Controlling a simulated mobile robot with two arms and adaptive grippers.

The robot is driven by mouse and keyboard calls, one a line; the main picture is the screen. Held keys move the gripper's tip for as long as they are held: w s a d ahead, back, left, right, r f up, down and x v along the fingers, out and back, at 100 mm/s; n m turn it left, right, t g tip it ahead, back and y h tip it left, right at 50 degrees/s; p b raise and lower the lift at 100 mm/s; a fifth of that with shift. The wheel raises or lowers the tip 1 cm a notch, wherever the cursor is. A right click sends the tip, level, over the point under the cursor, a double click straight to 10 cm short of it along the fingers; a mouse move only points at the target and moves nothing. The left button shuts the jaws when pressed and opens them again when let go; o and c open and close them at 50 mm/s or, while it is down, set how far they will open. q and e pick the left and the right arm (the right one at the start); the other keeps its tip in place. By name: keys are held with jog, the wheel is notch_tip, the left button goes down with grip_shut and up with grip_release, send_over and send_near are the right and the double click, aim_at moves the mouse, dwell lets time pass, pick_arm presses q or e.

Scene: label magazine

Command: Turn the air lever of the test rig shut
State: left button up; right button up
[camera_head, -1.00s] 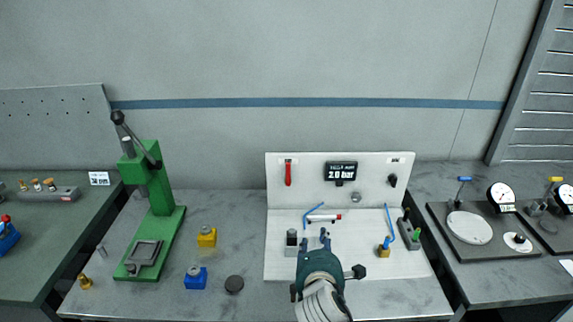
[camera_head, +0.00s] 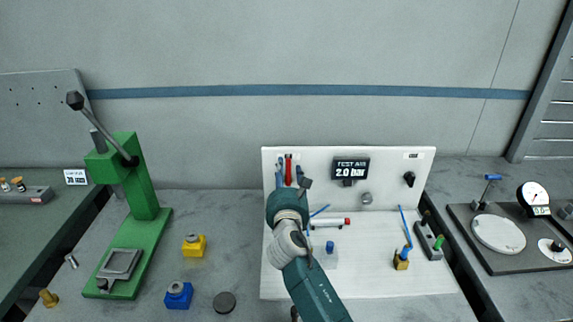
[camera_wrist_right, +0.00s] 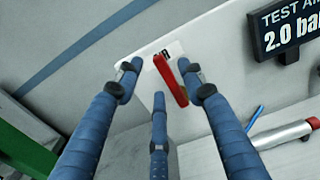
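The red air lever (camera_head: 289,169) hangs vertically on the left of the white upright panel of the test rig (camera_head: 395,158). In the right wrist view the lever (camera_wrist_right: 170,80) lies between the fingertips. My right gripper (camera_head: 289,174) is raised at the panel, its fingers spread on both sides of the lever. In the wrist view the gripper (camera_wrist_right: 160,85) is open, with gaps beside the lever; whether a finger touches it I cannot tell. The display (camera_head: 350,169) reads 2.0 bar. My left gripper is not in view.
A black knob (camera_head: 409,179) sits at the panel's right. On the rig's base are a red-ended cylinder (camera_head: 330,222), blue hoses and a brass fitting (camera_head: 401,260). A green press (camera_head: 140,205), a yellow block (camera_head: 194,246) and a blue block (camera_head: 178,295) stand to the left.

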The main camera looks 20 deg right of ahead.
aim_at(287, 166)
jog(key=x, duration=0.4)
jog(key=shift+w, duration=0.15)
jog(key=shift+d, duration=0.1)
jog(key=shift+c, duration=0.7)
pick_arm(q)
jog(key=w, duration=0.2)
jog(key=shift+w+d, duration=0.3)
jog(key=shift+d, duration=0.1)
pick_arm(e)
grip_shut()
